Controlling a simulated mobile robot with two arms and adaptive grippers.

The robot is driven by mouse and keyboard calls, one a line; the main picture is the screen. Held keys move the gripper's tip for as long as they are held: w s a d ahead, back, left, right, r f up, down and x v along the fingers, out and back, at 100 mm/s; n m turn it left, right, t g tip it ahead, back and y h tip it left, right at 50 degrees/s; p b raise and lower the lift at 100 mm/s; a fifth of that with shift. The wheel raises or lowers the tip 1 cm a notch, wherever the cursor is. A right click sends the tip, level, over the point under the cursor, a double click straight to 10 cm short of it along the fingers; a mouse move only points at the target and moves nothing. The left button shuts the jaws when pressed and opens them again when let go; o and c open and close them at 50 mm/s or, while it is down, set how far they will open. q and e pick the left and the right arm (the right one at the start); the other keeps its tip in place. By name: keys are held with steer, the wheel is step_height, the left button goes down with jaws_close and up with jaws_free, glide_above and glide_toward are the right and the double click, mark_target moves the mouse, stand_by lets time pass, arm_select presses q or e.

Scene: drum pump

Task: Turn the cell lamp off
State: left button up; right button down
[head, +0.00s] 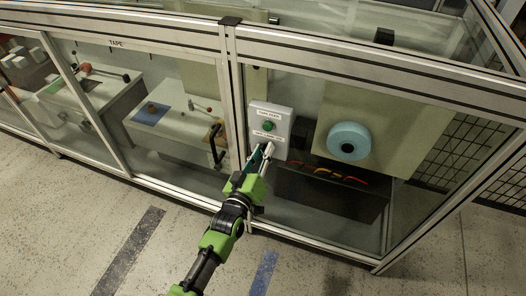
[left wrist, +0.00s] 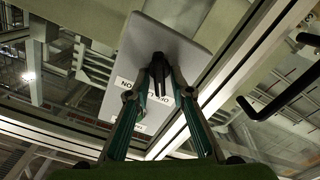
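In the left wrist view the grey box (left wrist: 185,48) fills the top, with a black switch knob (left wrist: 159,66) and an upside-down label (left wrist: 149,89) reading OFF and ON. My left gripper's fingertips (left wrist: 162,72) converge on either side of this knob, very near it; whether both touch it is unclear. My right gripper is not in view.
The aluminium frame post (head: 234,95) stands just left of the box. Glass panels enclose benches on the left and a blue round part (head: 348,141) on the right. A black door handle (head: 216,146) sticks out left of my gripper. The floor in front is free.

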arm_select(q)
steer(key=v, duration=1.2)
stand_by(0.5)
steer(key=s+a+f+m+g+y, duration=0.15)
steer(key=s+f, duration=0.25)
steer(key=f, duration=0.6)
steer(key=s+a+f+g+y, duration=0.1)
steer(key=s+a+f+g, duration=0.25)
steer(key=f, duration=0.65)
steer(key=s+a+f+m+g+y, duration=0.15)
steer(key=s+f, duration=0.25)
steer(key=f, duration=0.6)
steer(key=s+a+f+g, duration=0.3)
steer(key=s+f, duration=0.3)
steer(key=s, duration=0.4)
steer(key=s+a+f+m+g+y, duration=0.1)
steer(key=s+a+f+g, duration=0.2)
steer(key=s, duration=0.7)
steer(key=s+a+f+g+y, duration=0.1)
steer(key=s+a+f+g, duration=0.2)
steer(key=s+a+f, duration=0.3)
steer(key=s+f, duration=0.3)
steer(key=s, duration=0.1)
steer(key=shift+s+m, duration=0.3)
steer(key=shift+s, duration=0.1)
steer(key=shift+a+g, duration=0.15)
steer(key=shift+g, duration=0.1)
